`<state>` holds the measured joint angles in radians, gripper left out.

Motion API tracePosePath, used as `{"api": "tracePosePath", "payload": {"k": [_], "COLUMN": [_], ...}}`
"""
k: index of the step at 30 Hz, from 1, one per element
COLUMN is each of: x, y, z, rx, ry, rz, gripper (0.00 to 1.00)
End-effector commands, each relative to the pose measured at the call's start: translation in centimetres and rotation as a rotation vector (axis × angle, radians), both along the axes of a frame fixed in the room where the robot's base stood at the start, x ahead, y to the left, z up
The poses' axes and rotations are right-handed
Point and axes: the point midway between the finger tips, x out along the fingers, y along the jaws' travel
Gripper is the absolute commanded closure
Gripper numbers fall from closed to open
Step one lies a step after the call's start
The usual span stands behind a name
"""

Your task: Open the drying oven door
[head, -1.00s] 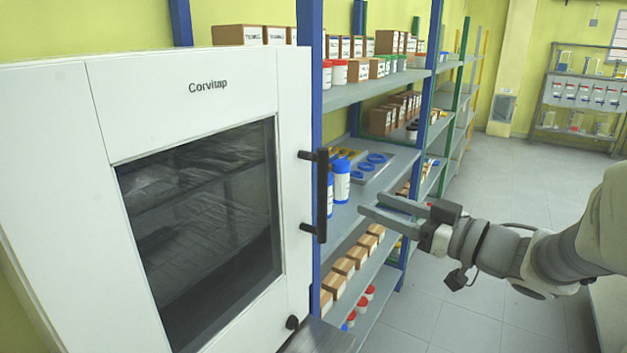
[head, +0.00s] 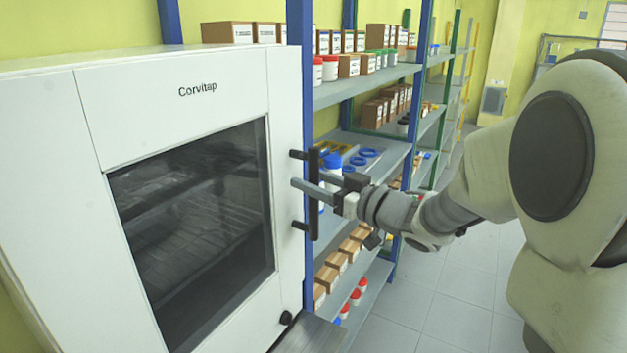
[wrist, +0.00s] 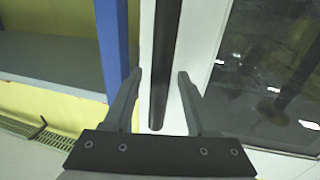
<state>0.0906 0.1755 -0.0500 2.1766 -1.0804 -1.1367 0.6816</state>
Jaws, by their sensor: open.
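The white drying oven, marked Corvitap, stands at the left in the head view. Its door (head: 183,91) has a dark window (head: 195,215) and looks shut. A black vertical bar handle (head: 314,194) is on the door's right edge. My gripper (head: 306,180) is open at the handle's mid height, with its fingers pointing left toward the door. In the wrist view the handle (wrist: 166,60) runs between the two open fingers of my gripper (wrist: 161,85), apart from both. How deep the handle sits between them I cannot tell.
A blue-posted shelf rack (head: 365,83) stands just right of the oven, holding boxes, jars and blue-lidded bottles. A blue post (wrist: 115,45) is close beside my gripper in the wrist view. Tiled floor (head: 455,300) is clear to the right.

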Motion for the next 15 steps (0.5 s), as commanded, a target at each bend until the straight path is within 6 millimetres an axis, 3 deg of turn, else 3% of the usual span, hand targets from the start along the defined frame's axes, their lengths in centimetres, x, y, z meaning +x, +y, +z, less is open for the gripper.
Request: {"api": "tracePosePath", "payload": {"k": [2, 11, 15], "x": [-0.01, -0.04, -0.04], "y": [-0.01, -0.04, -0.04], "z": [-0.01, -0.02, -0.02], "rx": [0.0, 0.0, -0.001], "ry": [0.0, 0.0, 0.001], "rz": [0.0, 0.0, 0.0], "gripper": [0.43, 0.97, 1.0]}}
